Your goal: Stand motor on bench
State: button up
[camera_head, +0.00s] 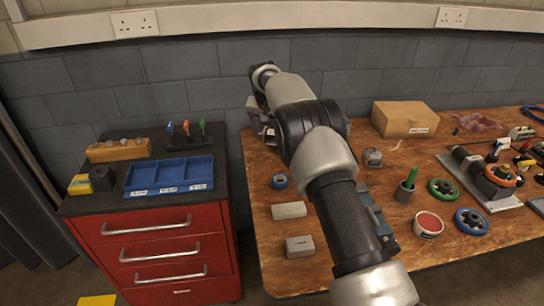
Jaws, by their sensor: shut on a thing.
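My gripper (265,122) is at the far left corner of the wooden bench (262,233), close to the block wall. It is small and partly hidden by my own wrist. It is shut on a small grey and dark thing (269,134), taken to be the motor; its shape is mostly hidden. I cannot tell whether this thing touches the bench top or hangs just above it. My arm crosses the bench from the front and hides part of its middle.
A red drawer cabinet (165,255) stands left. Bare bench lies around the tape.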

notch_tip(320, 180, down, 9)
jog(key=shift+r+b, duration=0.2)
jog(key=shift+b, duration=0.5)
jog(key=shift+f, duration=0.1)
jog(key=shift+f, duration=0.15)
jog(key=o, duration=1.5)
